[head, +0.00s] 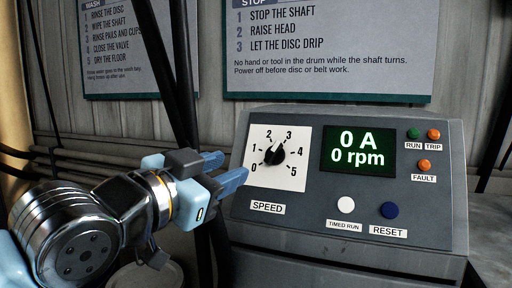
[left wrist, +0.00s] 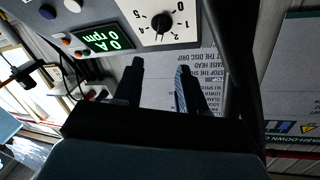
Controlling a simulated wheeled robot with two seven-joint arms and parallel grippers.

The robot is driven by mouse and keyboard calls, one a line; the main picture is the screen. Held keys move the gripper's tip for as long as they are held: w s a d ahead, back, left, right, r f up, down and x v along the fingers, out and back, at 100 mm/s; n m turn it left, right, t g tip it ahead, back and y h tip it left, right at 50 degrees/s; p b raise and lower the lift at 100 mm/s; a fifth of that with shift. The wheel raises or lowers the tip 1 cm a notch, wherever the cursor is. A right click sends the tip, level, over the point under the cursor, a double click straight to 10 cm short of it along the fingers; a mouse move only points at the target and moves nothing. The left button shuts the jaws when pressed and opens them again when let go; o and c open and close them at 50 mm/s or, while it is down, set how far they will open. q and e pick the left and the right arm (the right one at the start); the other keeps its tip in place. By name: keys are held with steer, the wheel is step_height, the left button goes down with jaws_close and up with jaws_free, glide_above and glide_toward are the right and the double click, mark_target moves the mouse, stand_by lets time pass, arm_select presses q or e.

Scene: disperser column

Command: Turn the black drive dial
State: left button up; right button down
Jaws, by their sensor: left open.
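The black drive dial (head: 275,154) sits on a white square scale plate marked 0 to 5, above the SPEED label, on the grey control panel. I cannot tell surely which mark it points to. It also shows upside down at the top of the left wrist view (left wrist: 158,21). My left gripper (head: 227,168) is open and empty, with its blue fingers just left of the scale plate, apart from the dial. Its two fingers also show in the left wrist view (left wrist: 160,67). My right gripper is not in view.
A green display (head: 358,149) reads 0 A and 0 rpm. A white button (head: 346,204), a blue reset button (head: 389,210) and small lamps (head: 424,165) sit right of the dial. Dark upright bars (head: 170,75) stand left of the panel. Instruction signs (head: 325,45) hang behind.

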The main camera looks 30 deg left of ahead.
mark_target(274, 150)
arm_select(q)
steer(key=w+p, duration=0.2)
steer(key=w, duration=1.1)
steer(key=shift+w, duration=0.4)
jaws_close()
